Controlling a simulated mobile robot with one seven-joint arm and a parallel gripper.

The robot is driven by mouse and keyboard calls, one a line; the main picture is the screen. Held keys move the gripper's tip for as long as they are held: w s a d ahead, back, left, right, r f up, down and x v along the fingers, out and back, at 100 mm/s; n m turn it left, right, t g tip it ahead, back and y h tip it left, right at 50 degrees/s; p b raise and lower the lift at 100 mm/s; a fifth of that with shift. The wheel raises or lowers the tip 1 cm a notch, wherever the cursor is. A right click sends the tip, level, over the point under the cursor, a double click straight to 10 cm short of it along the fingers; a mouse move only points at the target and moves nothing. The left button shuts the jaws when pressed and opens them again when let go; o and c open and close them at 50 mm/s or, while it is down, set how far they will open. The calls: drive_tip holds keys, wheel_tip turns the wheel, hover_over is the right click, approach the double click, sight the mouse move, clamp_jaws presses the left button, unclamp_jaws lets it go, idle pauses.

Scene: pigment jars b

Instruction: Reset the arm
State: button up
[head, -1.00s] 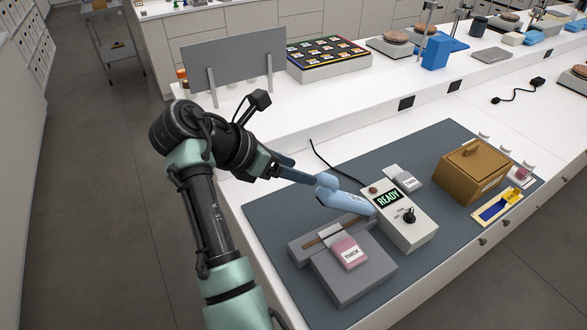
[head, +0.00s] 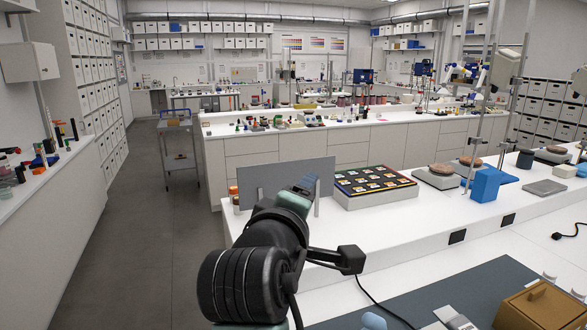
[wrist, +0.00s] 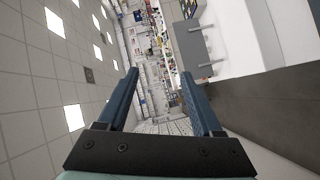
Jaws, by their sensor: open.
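My gripper (wrist: 163,95) shows in the wrist view with its two blue fingers spread wide apart and nothing between them. Through the gap I see the far part of the room, turned on its side. In the head view my arm rises from the bottom centre. Its dark joint stands in front of the bench, and a pale blue part shows at the bottom edge. I cannot make out the fingertips clearly in the head view.
A grey upright panel (head: 262,180) stands on the white bench behind my arm. A tray of colour samples (head: 372,183) is to its right. A brown wooden box (head: 542,308) sits on the grey mat (head: 440,290) at lower right. Open floor (head: 130,240) lies at the left.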

drive_tip(key=s+a+r+m+t+y+b, duration=0.1)
drive_tip(key=s+r+m+t+y, duration=0.2)
drive_tip(key=s+r+m+t, duration=0.8)
drive_tip(key=s+r+m, duration=0.1)
drive_tip(key=s+r, duration=0.9)
drive_tip(key=shift+s+a+t+y+b, duration=0.2)
drive_tip(key=shift+s+t+y+b, duration=0.1)
drive_tip(key=shift+s, duration=0.05)
